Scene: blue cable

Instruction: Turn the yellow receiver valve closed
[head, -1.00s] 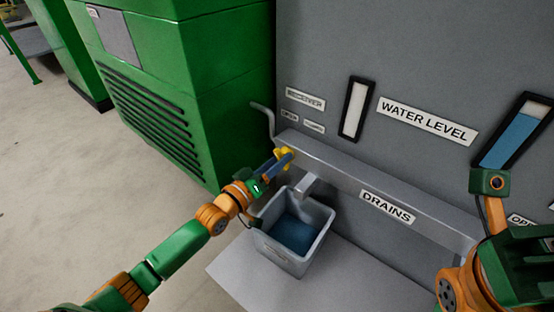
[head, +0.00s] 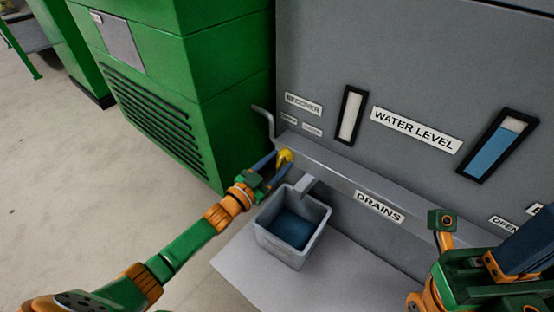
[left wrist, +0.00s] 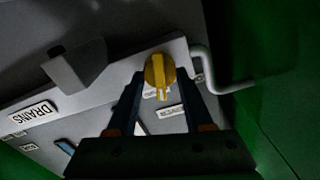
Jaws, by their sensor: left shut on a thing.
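The yellow receiver valve (head: 285,156) sits at the left end of the grey drain rail, below the RECEIVER label (head: 303,104). It also shows in the left wrist view (left wrist: 159,72) as a rounded yellow knob with a ridge. My left gripper (head: 277,160) reaches it from the lower left and is shut on it. In the left wrist view its two blue fingers (left wrist: 160,84) stand on either side of the knob. My right arm is at the lower right, with a blue part of its gripper (head: 520,245) partly cut off by the picture edge.
A grey bin (head: 272,244) with blue liquid stands under the drain spout (head: 303,185), close to my left arm. A green cabinet (head: 190,80) stands left of the valve. A bent grey pipe (head: 265,120) rises beside it. The DRAINS label (head: 379,206) is on the rail.

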